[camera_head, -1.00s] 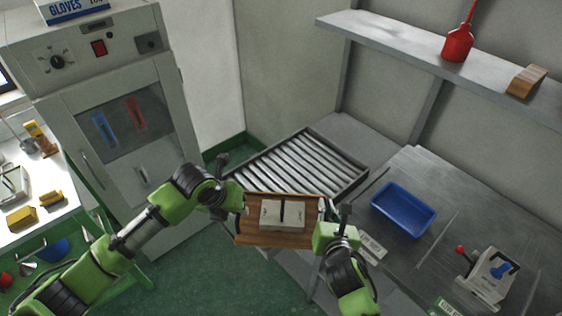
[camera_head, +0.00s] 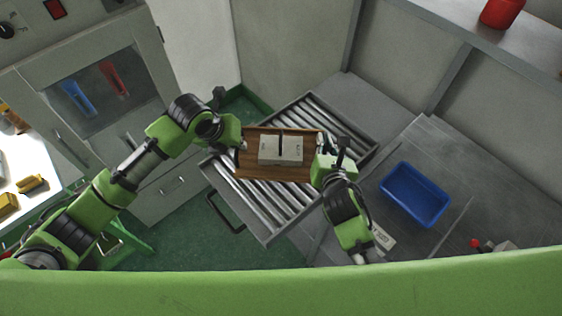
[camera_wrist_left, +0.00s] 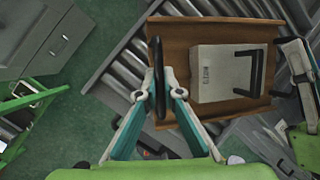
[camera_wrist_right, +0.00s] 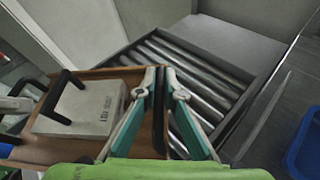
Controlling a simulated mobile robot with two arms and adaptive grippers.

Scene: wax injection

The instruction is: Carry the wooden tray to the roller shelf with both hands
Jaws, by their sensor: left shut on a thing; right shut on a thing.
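The wooden tray (camera_head: 262,174) is held between my two grippers, over the roller shelf (camera_head: 242,205) in the head view. A pale block with a dark handle (camera_head: 280,150) sits on the tray. My left gripper (camera_head: 240,146) is shut on the tray's left end; it also shows in the left wrist view (camera_wrist_left: 160,88). My right gripper (camera_head: 320,148) is shut on the right end; it also shows in the right wrist view (camera_wrist_right: 160,85). The tray looks roughly level. I cannot tell whether its underside touches the rollers.
A blue bin (camera_head: 415,194) stands on the grey bench to the right. A grey cabinet (camera_head: 90,90) stands at the left. Rollers are bare in front of and behind the tray. A red container (camera_head: 501,12) is on the upper shelf.

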